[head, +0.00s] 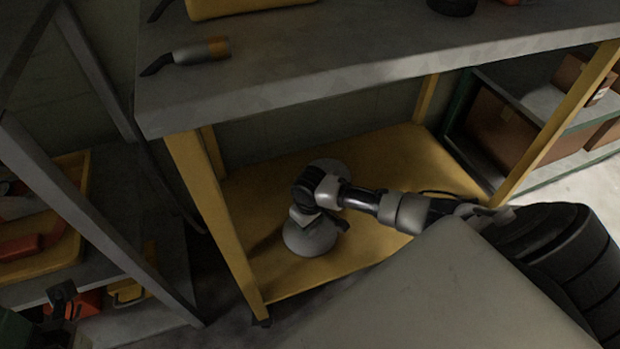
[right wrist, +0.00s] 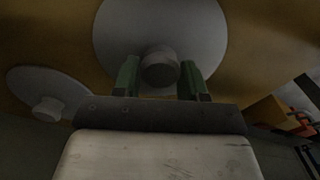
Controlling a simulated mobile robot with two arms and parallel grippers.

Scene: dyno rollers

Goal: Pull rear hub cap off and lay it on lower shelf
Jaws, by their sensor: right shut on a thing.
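My right gripper (right wrist: 160,80) is shut on the round knob of a pale grey hub cap (right wrist: 160,25), with one green finger on each side of the knob. In the head view this hub cap (head: 309,242) is a grey disc low over the yellow lower shelf (head: 385,150), under my right wrist. I cannot tell whether it touches the shelf. A second grey hub cap (right wrist: 48,88) with a knob lies on the shelf; in the head view (head: 335,165) my wrist partly hides it. My left gripper is not in view.
The grey upper shelf (head: 330,70) overhangs the lower one and carries a torch-like tool (head: 190,52). Yellow posts (head: 205,195) stand at the corners. A rack with a yellow tray (head: 65,225) is at the left, and shelves with boxes (head: 500,130) at the right.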

